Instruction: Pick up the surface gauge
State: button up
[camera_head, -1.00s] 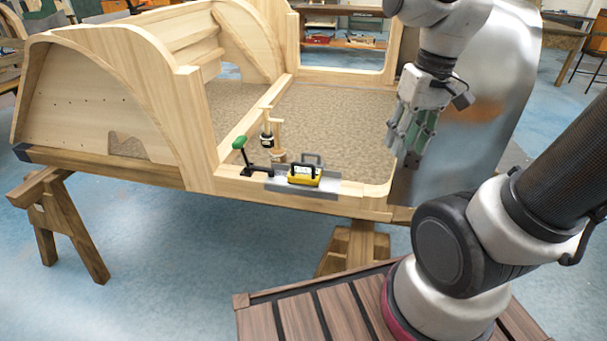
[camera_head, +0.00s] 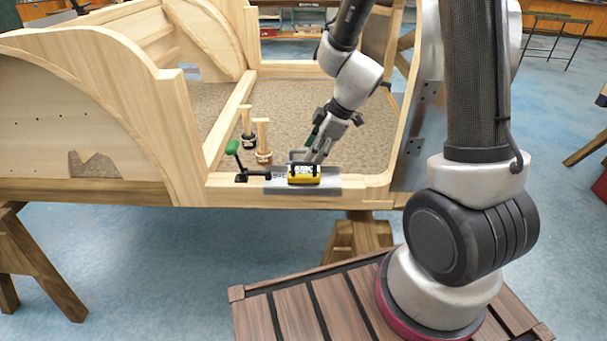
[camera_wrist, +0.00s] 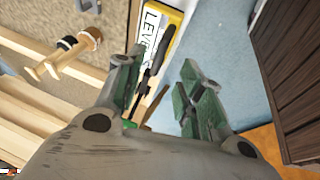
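Nothing in view is clearly a surface gauge. A black tool with a green handle (camera_head: 234,148) stands on the wooden sill, left of a yellow level (camera_head: 304,175). The level lies on a flat metal plate (camera_head: 275,187) and also shows in the wrist view (camera_wrist: 158,22), with part of its lettering readable. My gripper (camera_head: 313,152) is over the sill, just behind the level. In the wrist view its two green-padded fingers (camera_wrist: 160,85) are apart. A dark slender part (camera_wrist: 155,65) shows between them, in front of the level. I cannot tell whether the fingers touch anything.
Two wooden-handled tools (camera_head: 262,138) stand on the mottled floor panel behind the sill. The curved wooden bodyframe (camera_head: 120,75) rises at left. A shiny metal panel (camera_head: 422,120) stands at right, close to my arm. Trestles (camera_head: 40,265) hold the frame.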

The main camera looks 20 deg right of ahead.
aim_at(306, 164)
jog(key=x, duration=0.7)
jog(key=shift+w+f, duration=0.1)
jog(key=shift+w, duration=0.05)
grip_shut()
